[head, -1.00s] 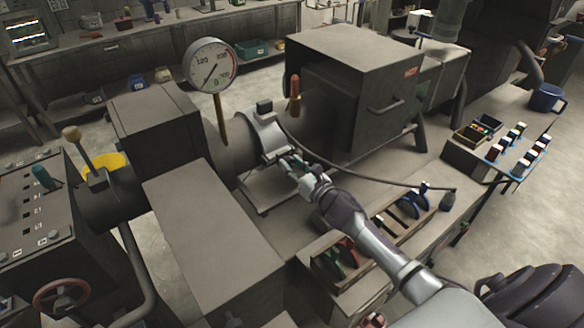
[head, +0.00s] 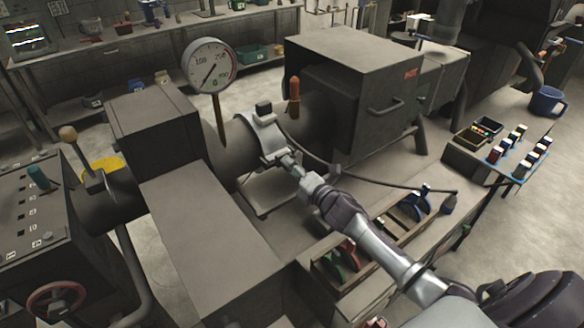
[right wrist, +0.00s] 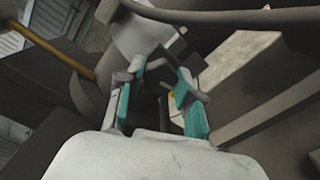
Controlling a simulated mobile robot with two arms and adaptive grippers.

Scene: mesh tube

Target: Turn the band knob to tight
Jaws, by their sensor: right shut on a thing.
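The pale metal band (head: 268,138) wraps around the dark tube between the two big housings, with a small dark block (head: 264,107) on top. It also shows in the right wrist view (right wrist: 143,36). My right gripper (head: 288,160) reaches the band's front lower side. In the right wrist view its teal-padded fingers (right wrist: 160,82) stand at either side of a small dark part at the band, and they are shut on it. This part is the band knob as far as I can tell; the fingers mostly hide it, and its setting cannot be read. My left gripper is out of view.
A round dial gauge (head: 214,66) on a stem and an orange-handled rod (head: 293,92) rise near the band. A dark cable (head: 385,183) runs behind my right arm. A wooden rack (head: 340,258) of coloured parts lies below the arm.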

